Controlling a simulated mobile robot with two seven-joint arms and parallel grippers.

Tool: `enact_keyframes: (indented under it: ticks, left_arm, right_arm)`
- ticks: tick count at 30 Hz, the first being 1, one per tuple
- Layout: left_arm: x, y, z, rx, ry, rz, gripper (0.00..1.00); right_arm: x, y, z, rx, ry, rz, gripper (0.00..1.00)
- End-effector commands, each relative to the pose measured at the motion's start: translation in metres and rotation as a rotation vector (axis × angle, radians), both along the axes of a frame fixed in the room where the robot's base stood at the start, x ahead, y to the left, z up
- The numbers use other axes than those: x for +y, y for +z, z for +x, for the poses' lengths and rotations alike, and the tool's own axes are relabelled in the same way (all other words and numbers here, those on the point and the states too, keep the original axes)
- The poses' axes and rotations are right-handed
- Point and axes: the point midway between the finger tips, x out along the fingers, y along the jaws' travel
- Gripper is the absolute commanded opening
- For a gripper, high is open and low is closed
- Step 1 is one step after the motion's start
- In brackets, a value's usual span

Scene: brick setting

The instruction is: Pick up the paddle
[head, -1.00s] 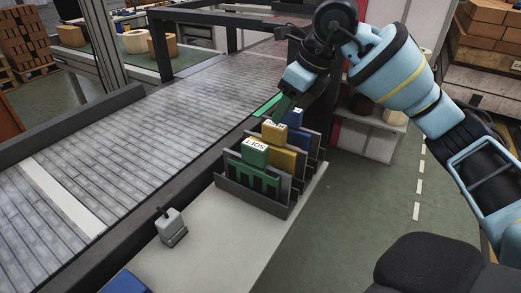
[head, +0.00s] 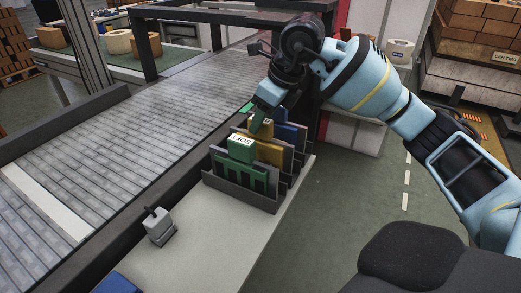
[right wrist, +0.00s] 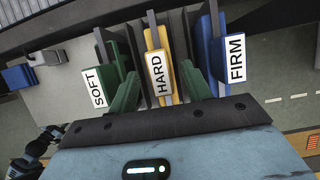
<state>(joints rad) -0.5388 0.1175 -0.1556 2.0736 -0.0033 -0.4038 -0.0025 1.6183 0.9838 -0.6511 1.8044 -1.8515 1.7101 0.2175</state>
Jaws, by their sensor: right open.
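Three paddles stand in a grey slotted rack (head: 238,192) on the bench: a green one labelled SOFT (head: 240,149), a yellow one labelled HARD (head: 270,152) and a blue one labelled FIRM (head: 291,134). My right gripper (head: 259,122) is over the rack, pointing down, and partly hides the yellow handle. In the right wrist view, the open green fingers (right wrist: 161,84) lie on either side of the yellow HARD handle (right wrist: 157,62), with gaps visible. The SOFT paddle (right wrist: 98,86) is left of them and the FIRM paddle (right wrist: 236,60) right. My left gripper is not in view.
A roller conveyor (head: 110,135) runs along the left of the bench. A small grey device (head: 159,227) stands on the bench in front of the rack. The bench top (head: 215,235) between them is clear. Stacked boxes (head: 487,40) stand at the far right.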

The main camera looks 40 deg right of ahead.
Motion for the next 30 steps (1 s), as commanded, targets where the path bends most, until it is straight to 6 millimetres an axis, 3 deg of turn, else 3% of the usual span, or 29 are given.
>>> enact_keyframes:
  ticks: [4,11,23,30]
  left_arm:
    - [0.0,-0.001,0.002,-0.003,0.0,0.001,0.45]
    - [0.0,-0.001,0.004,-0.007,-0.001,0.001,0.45]
    - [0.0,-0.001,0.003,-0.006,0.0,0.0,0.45]
    - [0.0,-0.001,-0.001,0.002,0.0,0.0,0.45]
  right_arm:
    - [0.003,-0.018,0.006,0.001,-0.001,0.0,0.49]
    - [0.003,-0.02,0.008,-0.001,0.0,0.0,0.49]
    - [0.003,-0.02,0.008,-0.001,0.0,0.0,0.0]
    - [0.003,-0.02,0.008,-0.001,0.0,0.0,0.0]
